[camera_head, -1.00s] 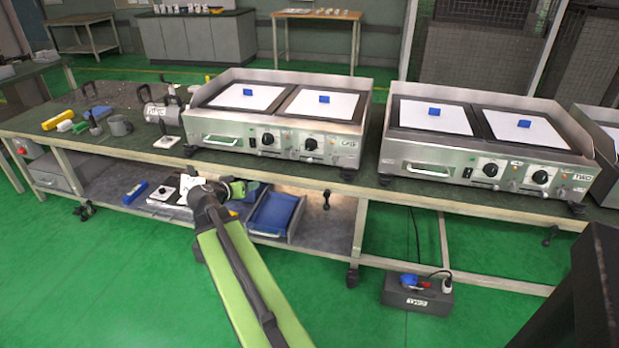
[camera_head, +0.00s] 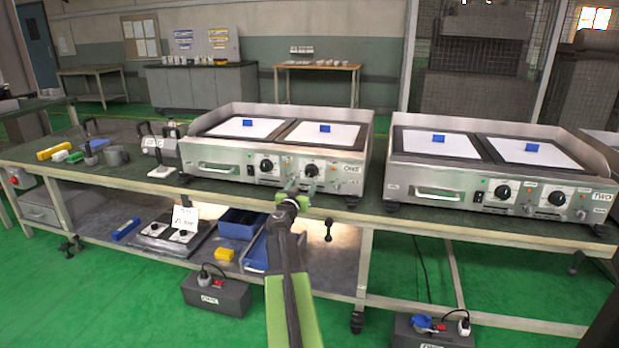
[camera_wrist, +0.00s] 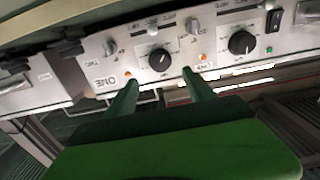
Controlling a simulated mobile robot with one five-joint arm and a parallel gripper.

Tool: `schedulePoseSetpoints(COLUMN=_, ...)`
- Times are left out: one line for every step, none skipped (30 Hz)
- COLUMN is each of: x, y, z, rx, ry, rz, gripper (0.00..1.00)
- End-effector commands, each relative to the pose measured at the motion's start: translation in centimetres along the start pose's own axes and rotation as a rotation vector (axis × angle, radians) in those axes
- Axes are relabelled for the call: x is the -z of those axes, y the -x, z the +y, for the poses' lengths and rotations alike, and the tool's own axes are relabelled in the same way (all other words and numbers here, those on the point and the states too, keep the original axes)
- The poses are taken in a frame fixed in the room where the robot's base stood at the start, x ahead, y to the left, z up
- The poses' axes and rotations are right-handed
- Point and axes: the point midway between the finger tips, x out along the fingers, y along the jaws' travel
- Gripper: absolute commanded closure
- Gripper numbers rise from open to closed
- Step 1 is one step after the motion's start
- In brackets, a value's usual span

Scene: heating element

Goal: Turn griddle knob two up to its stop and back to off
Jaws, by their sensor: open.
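The griddle marked ONE (camera_head: 222,171) stands on the bench, with two black round knobs on its front: a left knob (camera_head: 267,165) and a right knob (camera_head: 311,170). The griddle marked TWO (camera_head: 450,197) stands to its right, with a left knob (camera_head: 503,191) and a right knob (camera_head: 557,197). My gripper (camera_head: 298,188) is in front of griddle ONE's panel, near its right knob. In the wrist view the open green fingers (camera_wrist: 160,77) point at the panel. Griddle ONE's right knob (camera_wrist: 160,60) shows between and beyond their tips, apparently untouched; its left knob (camera_wrist: 242,42) is to the right.
Small grey levers (camera_wrist: 193,25) and orange lamps (camera_wrist: 203,57) are close to the knobs. Mugs and tools lie at the bench's left end. The lower shelf holds a blue bin (camera_head: 240,222) and a hotplate (camera_head: 168,240). Black boxes (camera_head: 215,295) stand on the floor.

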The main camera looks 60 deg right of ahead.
Motion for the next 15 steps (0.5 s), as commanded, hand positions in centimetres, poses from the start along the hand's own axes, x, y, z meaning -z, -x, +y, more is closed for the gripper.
schedulePoseSetpoints(x=0.0, y=-1.9, z=-0.1, rx=-0.002, ry=0.000, rz=0.000, gripper=0.37)
schedulePoseSetpoints(x=0.0, y=-2.6, z=-0.1, rx=-0.002, ry=0.000, rz=0.000, gripper=0.37)
schedulePoseSetpoints(x=0.0, y=-3.6, z=-0.1, rx=-0.001, ry=0.000, rz=0.000, gripper=0.37)
schedulePoseSetpoints(x=0.0, y=-4.4, z=-0.1, rx=-0.001, ry=0.000, rz=0.000, gripper=0.37)
schedulePoseSetpoints(x=0.0, y=-5.1, z=-0.1, rx=-0.001, ry=0.000, rz=0.000, gripper=0.37)
schedulePoseSetpoints(x=0.0, y=-6.0, z=-0.1, rx=-0.002, ry=0.000, rz=0.000, gripper=0.37)
schedulePoseSetpoints(x=0.0, y=-6.7, z=-0.1, rx=-0.002, ry=0.000, rz=0.000, gripper=0.37)
schedulePoseSetpoints(x=0.0, y=-7.2, z=0.0, rx=-0.002, ry=0.000, rz=0.000, gripper=0.37)
schedulePoseSetpoints(x=0.0, y=-7.9, z=0.0, rx=-0.002, ry=0.000, rz=0.000, gripper=0.37)
schedulePoseSetpoints(x=0.0, y=-8.4, z=0.0, rx=-0.001, ry=0.000, rz=0.000, gripper=0.37)
schedulePoseSetpoints(x=0.0, y=-8.8, z=0.0, rx=-0.001, ry=0.000, rz=0.000, gripper=0.37)
schedulePoseSetpoints(x=0.0, y=-9.2, z=0.0, rx=-0.001, ry=0.000, rz=0.000, gripper=0.37)
schedulePoseSetpoints(x=0.0, y=-9.5, z=0.0, rx=-0.001, ry=0.000, rz=0.000, gripper=0.37)
schedulePoseSetpoints(x=0.0, y=-9.7, z=0.0, rx=-0.001, ry=0.000, rz=0.000, gripper=0.37)
schedulePoseSetpoints(x=0.0, y=-9.9, z=0.0, rx=-0.001, ry=0.000, rz=0.000, gripper=0.37)
